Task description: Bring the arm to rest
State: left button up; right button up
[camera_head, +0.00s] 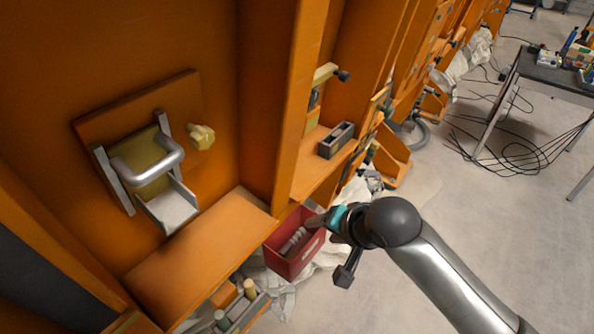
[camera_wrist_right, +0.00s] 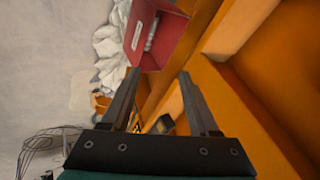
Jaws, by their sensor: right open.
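My right arm (camera_head: 445,270) comes in from the lower right in the head view. Its gripper (camera_head: 328,250) is beside a red bin (camera_head: 310,252), at the bin's right side. In the right wrist view the two fingers of the right gripper (camera_wrist_right: 160,80) stand apart with nothing between them. The red bin (camera_wrist_right: 172,38) shows beyond the fingertips there, with a pale ridged object (camera_wrist_right: 151,32) inside. My left gripper is not in view.
An orange frame with shelves (camera_head: 200,250) fills the left. A panel with a grey handle (camera_head: 150,163) is mounted on it. A grey block (camera_head: 336,140) sits on a ledge. A dark table (camera_head: 555,72) and black cables (camera_head: 520,130) are at the right. Pale floor (camera_head: 440,200) is open.

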jog(key=d+f+h, duration=0.1)
jog(key=d+f, duration=0.4)
jog(key=f, duration=1)
jog(key=s+d+f+n+g+h, duration=0.1)
jog(key=s+d+f, duration=0.25)
jog(key=f, duration=0.35)
jog(key=s+d+f+n+g+h, duration=0.1)
jog(key=s+d+f, duration=0.1)
jog(key=s+f, duration=0.35)
jog(key=s+d+f+n+g, duration=0.1)
jog(key=s+f, duration=0.4)
jog(key=s, duration=0.4)
jog(key=s+d+f+n+g+b, duration=0.1)
jog(key=s+f, duration=0.4)
jog(key=s, duration=0.5)
jog(key=s+d+f+n+g+h, duration=0.1)
jog(key=s+f+n, duration=0.2)
jog(key=s, duration=0.7)
notch_tip(320, 180, down, 2)
jog(key=shift+s+d+f, duration=0.15)
jog(key=shift+d, duration=0.25)
